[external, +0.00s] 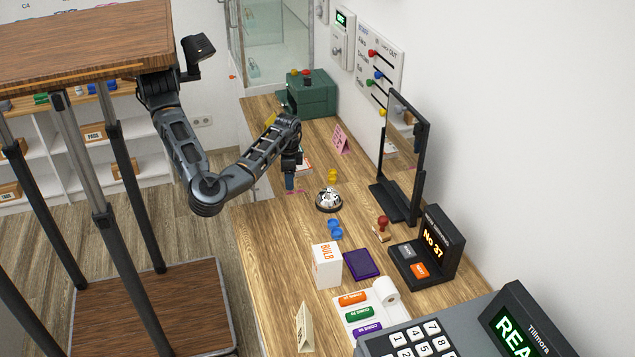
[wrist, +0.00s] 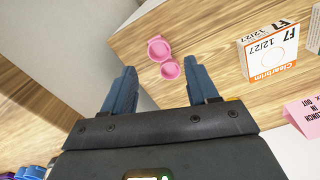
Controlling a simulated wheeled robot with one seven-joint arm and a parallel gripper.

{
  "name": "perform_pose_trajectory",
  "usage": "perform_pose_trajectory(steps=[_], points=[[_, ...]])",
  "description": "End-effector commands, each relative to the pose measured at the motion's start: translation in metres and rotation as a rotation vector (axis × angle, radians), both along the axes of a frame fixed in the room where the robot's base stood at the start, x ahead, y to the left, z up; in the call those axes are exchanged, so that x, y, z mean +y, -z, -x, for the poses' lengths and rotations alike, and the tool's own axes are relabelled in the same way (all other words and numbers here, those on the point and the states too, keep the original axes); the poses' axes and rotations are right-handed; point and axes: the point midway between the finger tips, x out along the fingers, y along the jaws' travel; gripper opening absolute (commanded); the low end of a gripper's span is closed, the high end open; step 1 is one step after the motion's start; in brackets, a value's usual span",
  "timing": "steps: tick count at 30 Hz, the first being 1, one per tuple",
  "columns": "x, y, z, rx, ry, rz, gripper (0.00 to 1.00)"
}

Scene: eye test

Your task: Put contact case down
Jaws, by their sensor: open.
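A pink contact case (wrist: 164,60) with two round cups lies on the wooden desk near its edge in the wrist view. It sits beyond my gripper (wrist: 160,85), ahead of the gap between the two blue fingers. The fingers are apart and hold nothing. In the external view my gripper (external: 289,184) points down over the desk's left side, and the pink case is mostly hidden by it. A yellow contact case (external: 333,176) and a blue contact case (external: 334,229) lie further right on the desk.
A Clearbrim box (wrist: 268,52) and a pink folded card (wrist: 303,115) stand near the pink case. A bell (external: 329,199) stands between the yellow and blue cases. A mirror-like screen (external: 402,150) stands behind.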

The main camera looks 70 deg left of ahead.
Motion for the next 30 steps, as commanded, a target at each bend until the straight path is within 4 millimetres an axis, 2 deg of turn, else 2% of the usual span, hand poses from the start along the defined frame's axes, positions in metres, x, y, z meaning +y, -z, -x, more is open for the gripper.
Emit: perform_pose_trajectory(steps=[1, 6, 11, 30], points=[[0.001, -0.012, 0.0, -0.003, -0.001, -0.001, 0.59], [0.001, -0.042, 0.0, -0.001, -0.002, -0.001, 0.59], [0.0, -0.058, 0.0, -0.001, -0.001, -0.001, 0.59], [0.002, -0.062, -0.001, -0.002, -0.005, -0.003, 0.59]])
